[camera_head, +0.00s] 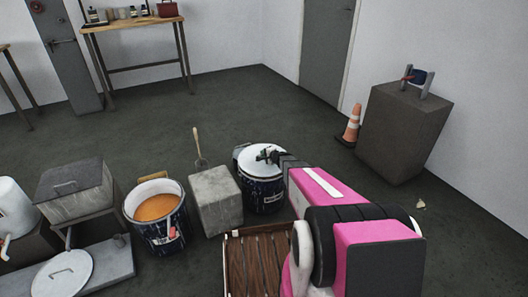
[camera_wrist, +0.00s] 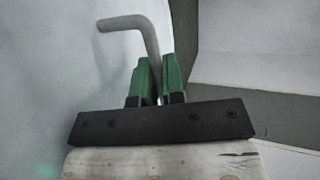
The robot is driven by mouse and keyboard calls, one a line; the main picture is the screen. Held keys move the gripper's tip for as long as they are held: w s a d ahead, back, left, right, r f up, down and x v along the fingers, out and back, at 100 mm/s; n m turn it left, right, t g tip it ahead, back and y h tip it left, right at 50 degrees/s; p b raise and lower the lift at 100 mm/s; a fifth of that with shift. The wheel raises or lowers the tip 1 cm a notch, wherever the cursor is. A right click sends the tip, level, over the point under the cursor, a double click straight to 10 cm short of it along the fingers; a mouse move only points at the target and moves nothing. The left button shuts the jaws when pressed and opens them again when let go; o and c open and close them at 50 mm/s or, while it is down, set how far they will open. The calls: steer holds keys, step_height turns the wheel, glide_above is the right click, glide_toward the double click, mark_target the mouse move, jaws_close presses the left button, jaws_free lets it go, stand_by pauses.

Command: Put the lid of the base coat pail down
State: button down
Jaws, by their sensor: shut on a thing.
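My gripper (camera_head: 267,155) is at the top of a dark blue pail (camera_head: 263,196) with a pale label too small to read. In the wrist view its green fingers (camera_wrist: 158,75) are shut on a grey bent handle (camera_wrist: 130,23). A white lid (camera_head: 244,158) shows under the gripper at the pail's mouth, partly hidden by it. I cannot tell whether the lid rests on the rim or hangs just above it. A second dark blue pail (camera_head: 148,234) stands open at the left, with orange-brown content (camera_head: 155,207).
A grey block (camera_head: 215,202) stands between the two pails. A round white lid (camera_head: 62,277) lies on a grey slab (camera_head: 112,264) at the left. A slatted wooden rack (camera_head: 255,265) is in front. A plinth (camera_head: 402,135) and cone (camera_head: 351,127) stand right.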

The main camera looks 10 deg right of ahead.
steer(key=shift+f, duration=0.4)
steer(key=shift+f, duration=0.6)
stand_by(0.3)
steer(key=c, duration=1.1)
jaws_free()
steer(key=shift+s, duration=0.15)
